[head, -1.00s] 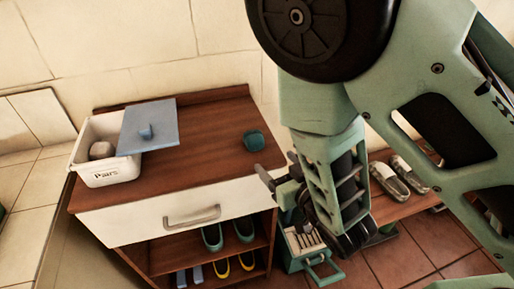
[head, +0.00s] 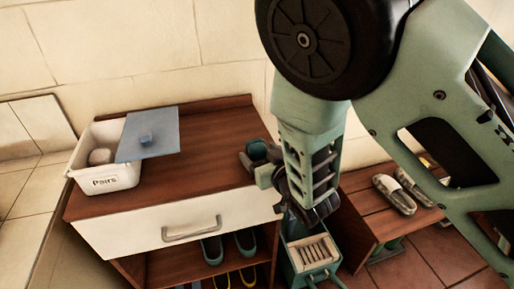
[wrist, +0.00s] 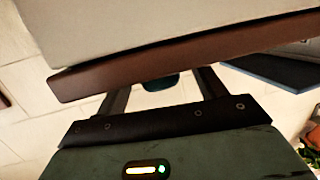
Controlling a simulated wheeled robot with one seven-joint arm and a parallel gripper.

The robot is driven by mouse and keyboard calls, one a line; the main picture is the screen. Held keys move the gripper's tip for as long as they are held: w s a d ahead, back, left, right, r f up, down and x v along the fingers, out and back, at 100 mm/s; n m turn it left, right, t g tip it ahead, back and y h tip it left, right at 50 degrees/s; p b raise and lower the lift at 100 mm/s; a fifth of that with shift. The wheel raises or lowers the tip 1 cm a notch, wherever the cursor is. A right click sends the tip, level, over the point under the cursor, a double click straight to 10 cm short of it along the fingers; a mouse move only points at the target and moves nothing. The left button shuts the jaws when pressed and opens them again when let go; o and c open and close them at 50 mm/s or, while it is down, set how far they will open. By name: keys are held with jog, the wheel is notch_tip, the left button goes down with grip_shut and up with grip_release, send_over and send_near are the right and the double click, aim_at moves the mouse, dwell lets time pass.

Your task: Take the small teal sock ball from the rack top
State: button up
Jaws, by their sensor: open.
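The small teal sock ball (head: 257,150) sits near the right end of the brown rack top (head: 205,155). My gripper (head: 256,168) is open and empty at the right front of the ball, low beside the rack top. In the head view its fingers partly cover the ball's lower edge. In the wrist view the ball (wrist: 158,82) shows between the two open fingers (wrist: 164,90), partly hidden by the brown board edge. I cannot tell whether the fingers touch it.
A white bin (head: 108,175) labelled "Pairs" holds a pale ball at the rack's left, with a blue-grey lid (head: 148,134) beside it. Shoes (head: 228,246) stand on the shelf below the drawer (head: 180,222). A green caddy (head: 312,252) and a low bench (head: 372,200) are at right.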

aim_at(254, 145)
jog(key=x, duration=0.1)
jog(key=p+x, duration=0.1)
jog(key=x, duration=0.1)
jog(key=shift+w+a+r, duration=0.1)
jog(key=shift+w+r, duration=0.1)
jog(key=shift+w, duration=0.25)
jog(key=shift+w+a+f, duration=0.15)
jog(key=shift+w+a, duration=0.05)
jog(key=shift+w, duration=0.2)
jog(key=c, duration=1)
jog(key=shift+c, duration=0.3)
